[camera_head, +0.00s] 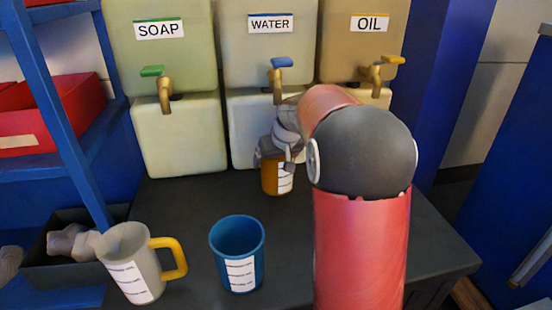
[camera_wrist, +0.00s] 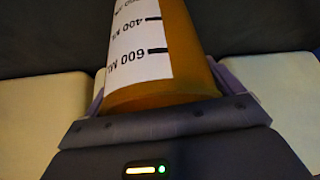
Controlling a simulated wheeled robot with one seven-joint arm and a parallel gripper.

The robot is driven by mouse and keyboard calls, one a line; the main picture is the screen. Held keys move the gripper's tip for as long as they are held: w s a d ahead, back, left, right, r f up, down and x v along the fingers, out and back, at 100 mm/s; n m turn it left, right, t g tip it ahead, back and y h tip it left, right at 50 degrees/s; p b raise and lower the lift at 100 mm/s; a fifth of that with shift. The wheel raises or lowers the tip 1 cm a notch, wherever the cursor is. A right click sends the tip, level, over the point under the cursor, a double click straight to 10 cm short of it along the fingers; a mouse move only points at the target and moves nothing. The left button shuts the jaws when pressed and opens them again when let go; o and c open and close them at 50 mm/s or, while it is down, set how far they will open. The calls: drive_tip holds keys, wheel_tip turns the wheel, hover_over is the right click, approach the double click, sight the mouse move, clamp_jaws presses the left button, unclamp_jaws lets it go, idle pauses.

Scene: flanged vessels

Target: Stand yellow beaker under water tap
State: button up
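The yellow beaker (camera_head: 270,178), amber with a white scale label, appears upright on the dark table in front of the water container. The water tap (camera_head: 278,82), brass with a blue handle, is above it in the head view; the exact alignment in depth is hard to tell. My gripper (camera_head: 280,157) is at the beaker's upper part and partly hides it. In the wrist view the beaker (camera_wrist: 190,50) lies between my two fingers (camera_wrist: 162,95), which press close on both its sides. The gripper looks shut on it.
The soap tap (camera_head: 164,90) is left and the oil tap (camera_head: 376,76) right of the water tap. A blue beaker (camera_head: 238,250) and a grey mug with a yellow handle (camera_head: 135,265) stand at the front. A blue shelf with red bins (camera_head: 65,110) is at left.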

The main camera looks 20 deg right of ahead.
drive_tip(key=shift+o, duration=0.6)
drive_tip(key=p+v, duration=0.1)
drive_tip(key=v, duration=1.1)
drive_tip(key=shift+r, duration=0.2)
